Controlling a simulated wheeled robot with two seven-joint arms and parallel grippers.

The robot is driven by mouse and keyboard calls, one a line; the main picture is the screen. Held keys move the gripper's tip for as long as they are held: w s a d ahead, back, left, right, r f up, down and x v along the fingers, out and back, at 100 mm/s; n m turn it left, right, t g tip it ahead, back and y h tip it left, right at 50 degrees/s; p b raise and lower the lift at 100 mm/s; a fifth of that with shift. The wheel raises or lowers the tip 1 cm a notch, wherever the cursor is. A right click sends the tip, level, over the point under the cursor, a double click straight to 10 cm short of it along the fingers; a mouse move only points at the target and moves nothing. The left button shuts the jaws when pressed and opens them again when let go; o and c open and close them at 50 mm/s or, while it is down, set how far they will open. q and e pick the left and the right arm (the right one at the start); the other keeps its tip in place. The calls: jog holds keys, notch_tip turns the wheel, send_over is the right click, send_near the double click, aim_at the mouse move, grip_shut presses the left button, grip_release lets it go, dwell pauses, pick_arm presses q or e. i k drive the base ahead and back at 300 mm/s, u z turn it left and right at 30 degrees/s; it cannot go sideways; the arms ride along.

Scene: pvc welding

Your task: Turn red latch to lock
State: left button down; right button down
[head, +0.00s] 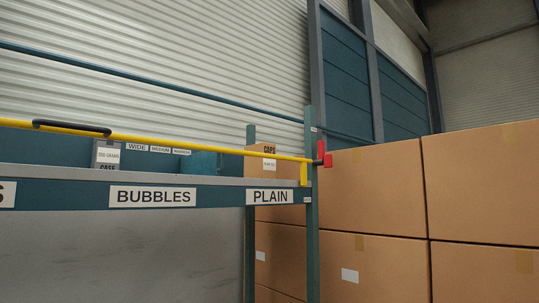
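The red latch (324,156) is at the right end of a long yellow bar (215,145), beside the teal upright post (312,210). A black piece joins the latch and the bar at the post. The latch looks upright, with a part extending toward the right. I cannot tell from this view whether it is locked. A black handle (72,128) is fixed on the yellow bar at the left. Neither of my grippers shows in the head view.
A teal shelf with a "BUBBLES" label (153,196) and a "PLAIN" label (270,196) runs below the bar. Stacked cardboard boxes (375,190) fill the right side behind the post. A grey panel (120,255) is under the shelf.

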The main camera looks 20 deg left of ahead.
aim_at(326, 161)
jog(key=u, duration=0.4)
jog(key=i, duration=0.85)
jog(key=z, duration=0.7)
jog(key=i, duration=0.65)
jog(key=z, duration=0.65)
